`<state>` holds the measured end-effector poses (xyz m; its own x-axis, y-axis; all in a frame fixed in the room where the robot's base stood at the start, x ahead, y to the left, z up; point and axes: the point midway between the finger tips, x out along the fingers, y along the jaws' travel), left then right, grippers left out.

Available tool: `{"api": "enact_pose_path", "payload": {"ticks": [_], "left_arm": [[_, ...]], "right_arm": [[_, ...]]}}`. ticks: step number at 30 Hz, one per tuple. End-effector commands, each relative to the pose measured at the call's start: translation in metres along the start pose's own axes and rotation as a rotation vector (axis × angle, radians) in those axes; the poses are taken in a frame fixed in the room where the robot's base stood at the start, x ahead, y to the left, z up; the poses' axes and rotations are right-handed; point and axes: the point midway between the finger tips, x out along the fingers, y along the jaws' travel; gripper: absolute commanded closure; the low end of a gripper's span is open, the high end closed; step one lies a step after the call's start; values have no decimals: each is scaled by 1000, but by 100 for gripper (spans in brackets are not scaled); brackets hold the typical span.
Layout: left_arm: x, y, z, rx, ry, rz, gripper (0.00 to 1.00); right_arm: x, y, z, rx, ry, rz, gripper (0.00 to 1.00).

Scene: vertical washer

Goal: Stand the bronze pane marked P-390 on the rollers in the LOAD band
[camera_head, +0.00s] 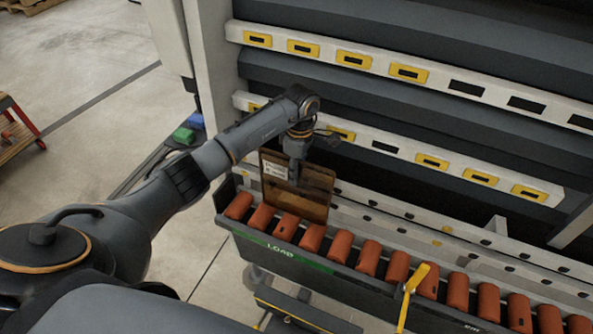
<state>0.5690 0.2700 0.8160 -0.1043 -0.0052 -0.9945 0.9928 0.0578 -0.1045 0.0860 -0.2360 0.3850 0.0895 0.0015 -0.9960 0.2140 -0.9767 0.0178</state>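The bronze pane (312,200) is a brown, see-through sheet with a white label near its upper left; the label's print is too small to read. It is upright, slightly tilted, at the rear edge of the orange rollers (285,227), above the green LOAD band (280,248). Its lower edge appears at roller height; I cannot tell whether it bears on them. My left gripper (295,172) comes down over the pane's top edge, with a finger in front of its face, and appears shut on it. The far finger is hidden. My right gripper is not in view.
The roller row runs right along the dark trough. A yellow lever (413,292) rises in front of it. Behind the pane stand the washer's pale rails with yellow-framed slots (354,59). A red cart (18,135) stands at far left.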

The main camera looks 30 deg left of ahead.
Motion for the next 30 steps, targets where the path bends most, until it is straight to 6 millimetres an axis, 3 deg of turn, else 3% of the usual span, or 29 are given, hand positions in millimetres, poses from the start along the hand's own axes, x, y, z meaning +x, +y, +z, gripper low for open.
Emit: {"api": "enact_pose_path", "payload": {"ticks": [14,30], "left_arm": [[-5,0,0,2,0,-1,67],[-106,0,0,1,0,3,67]], "right_arm": [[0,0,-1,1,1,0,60],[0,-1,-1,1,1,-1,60]]}}
